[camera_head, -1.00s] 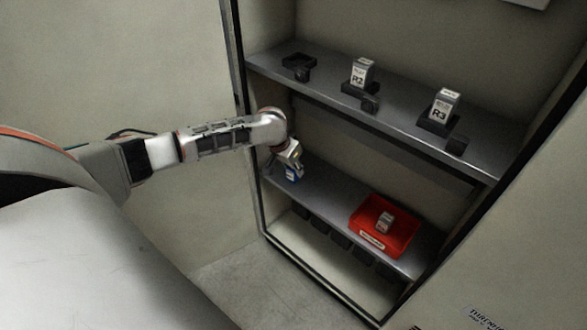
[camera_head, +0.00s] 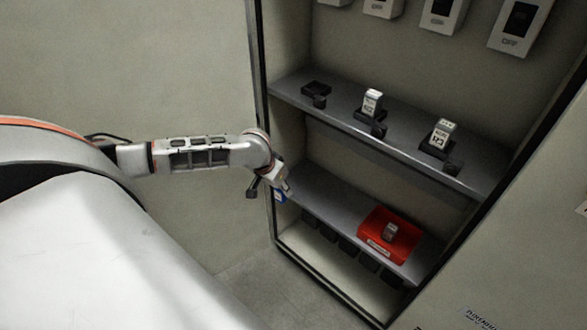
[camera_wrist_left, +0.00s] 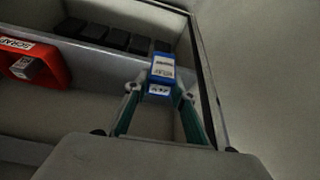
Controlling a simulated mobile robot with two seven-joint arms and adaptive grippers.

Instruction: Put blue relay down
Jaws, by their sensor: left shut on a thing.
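My left gripper (camera_head: 278,187) is shut on the blue relay (camera_head: 281,197) at the left front end of the lower cabinet shelf (camera_head: 330,208). In the left wrist view the blue relay (camera_wrist_left: 162,71), with a white label, sits between the two fingertips (camera_wrist_left: 161,90). I cannot tell whether the relay touches the shelf. My right gripper is not in view.
A red scrap bin (camera_head: 407,257) with a grey relay (camera_head: 390,232) in it stands on the lower shelf's right. The upper shelf (camera_head: 410,150) holds an empty black socket (camera_head: 316,89) and two white relays, R2 (camera_head: 372,102) and R3 (camera_head: 441,133), in sockets.

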